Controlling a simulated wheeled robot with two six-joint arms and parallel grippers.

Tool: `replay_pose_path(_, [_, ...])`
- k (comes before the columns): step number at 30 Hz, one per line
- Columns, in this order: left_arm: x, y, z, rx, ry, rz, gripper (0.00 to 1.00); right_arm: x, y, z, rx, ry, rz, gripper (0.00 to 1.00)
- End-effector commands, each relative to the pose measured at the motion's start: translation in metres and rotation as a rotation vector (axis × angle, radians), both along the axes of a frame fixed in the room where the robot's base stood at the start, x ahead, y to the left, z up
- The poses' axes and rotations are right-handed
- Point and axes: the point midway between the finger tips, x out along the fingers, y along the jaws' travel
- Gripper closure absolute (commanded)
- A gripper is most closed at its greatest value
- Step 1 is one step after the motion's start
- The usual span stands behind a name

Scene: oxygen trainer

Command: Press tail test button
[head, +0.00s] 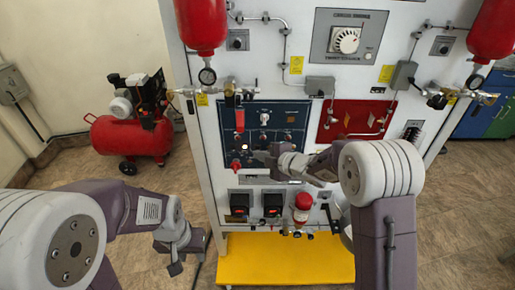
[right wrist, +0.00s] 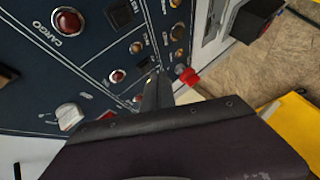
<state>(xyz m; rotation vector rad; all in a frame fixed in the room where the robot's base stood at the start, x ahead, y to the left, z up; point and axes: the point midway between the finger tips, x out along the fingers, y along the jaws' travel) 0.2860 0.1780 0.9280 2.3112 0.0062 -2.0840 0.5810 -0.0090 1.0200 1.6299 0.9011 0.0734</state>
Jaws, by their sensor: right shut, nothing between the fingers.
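The dark blue control panel (head: 282,115) is on the front of the white trainer, and it fills much of the right wrist view (right wrist: 30,100). It carries several small round buttons or lamps, including a red lamp (right wrist: 68,21) labelled CARGO and a small reddish one (right wrist: 118,76). I cannot read which is the tail test button. My right gripper (head: 262,157) is shut and empty at the panel's lower part. In the right wrist view its fingertips (right wrist: 154,84) are close to the panel; contact is unclear. My left gripper (head: 178,262) hangs low at left, away from the panel.
A white knob (right wrist: 68,115) and a red-tipped part (right wrist: 188,76) are near the right fingers. Red cylinders (head: 201,22) hang at the trainer's sides. A yellow platform (head: 285,260) lies below, and a red compressor (head: 130,135) stands left.

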Motion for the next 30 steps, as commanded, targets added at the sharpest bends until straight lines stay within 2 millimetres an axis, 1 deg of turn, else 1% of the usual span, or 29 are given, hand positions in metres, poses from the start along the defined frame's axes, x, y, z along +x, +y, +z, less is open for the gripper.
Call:
replay_pose_path(14, [0.0, 0.0, 0.0001, 0.0, 0.0, 0.0, 0.64, 0.0, 0.0, 0.0, 0.0, 0.0, 0.0, 1.0])
replay_pose_path(23, [0.0, 0.0, 0.0047, 0.0, 0.0, 0.0, 0.64, 0.0083, -0.0001, 0.001, 0.0, 0.0, 0.0, 1.0])
replay_pose_path(30, [0.0, 0.0, 0.004, 0.0, 0.0, 0.0, 0.64, 0.0086, -0.0001, 0.0003, 0.0, 0.0, 0.0, 1.0])
